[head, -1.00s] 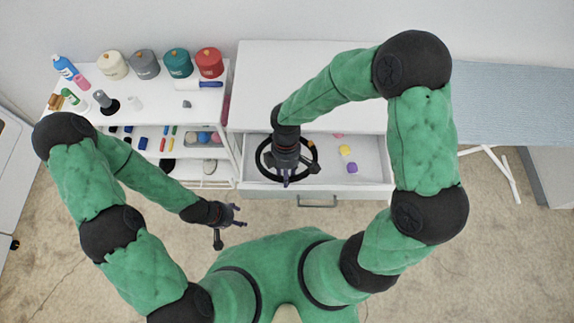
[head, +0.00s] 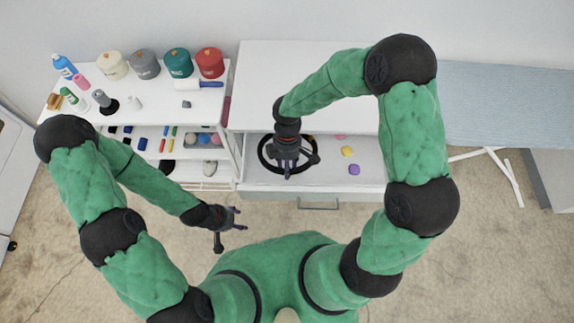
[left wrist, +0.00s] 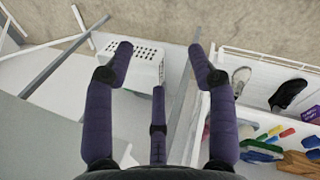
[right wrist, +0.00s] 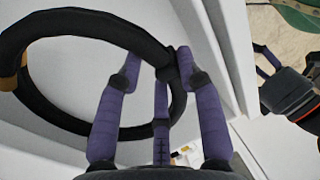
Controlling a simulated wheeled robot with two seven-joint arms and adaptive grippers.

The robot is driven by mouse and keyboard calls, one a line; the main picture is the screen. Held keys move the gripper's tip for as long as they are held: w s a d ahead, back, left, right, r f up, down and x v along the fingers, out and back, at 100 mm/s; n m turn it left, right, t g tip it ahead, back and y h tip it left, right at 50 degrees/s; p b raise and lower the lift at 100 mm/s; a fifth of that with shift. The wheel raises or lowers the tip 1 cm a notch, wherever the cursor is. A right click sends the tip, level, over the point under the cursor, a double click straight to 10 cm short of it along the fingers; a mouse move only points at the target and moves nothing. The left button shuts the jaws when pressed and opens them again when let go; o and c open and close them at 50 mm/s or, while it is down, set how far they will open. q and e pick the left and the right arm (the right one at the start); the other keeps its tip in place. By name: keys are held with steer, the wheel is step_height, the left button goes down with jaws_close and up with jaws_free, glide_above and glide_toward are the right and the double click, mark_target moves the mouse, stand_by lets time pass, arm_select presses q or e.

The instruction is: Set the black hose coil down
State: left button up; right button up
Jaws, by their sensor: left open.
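The black hose coil (head: 262,162) is a dark ring seen over the open white drawer (head: 372,177) in the head view. In the right wrist view the coil (right wrist: 30,97) fills the left half, with a tan band on its left side. My right gripper (head: 287,168) is above the drawer, and its fingers (right wrist: 158,68) are drawn in around the coil's right side. Whether the coil touches the drawer floor is hard to tell. My left gripper (head: 236,218) is open and empty, in front of the shelf unit.
A yellow item (head: 347,151) and a purple item (head: 354,169) lie in the drawer, right of the coil. The white shelf unit (head: 214,118) at left holds pots, bottles and tools. A blue-topped ironing board (head: 500,105) stands at right.

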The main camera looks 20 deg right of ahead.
steer(key=shift+o, duration=1)
steer(key=shift+r, duration=0.15)
steer(key=p+v, duration=0.4)
steer(key=v, duration=0.8)
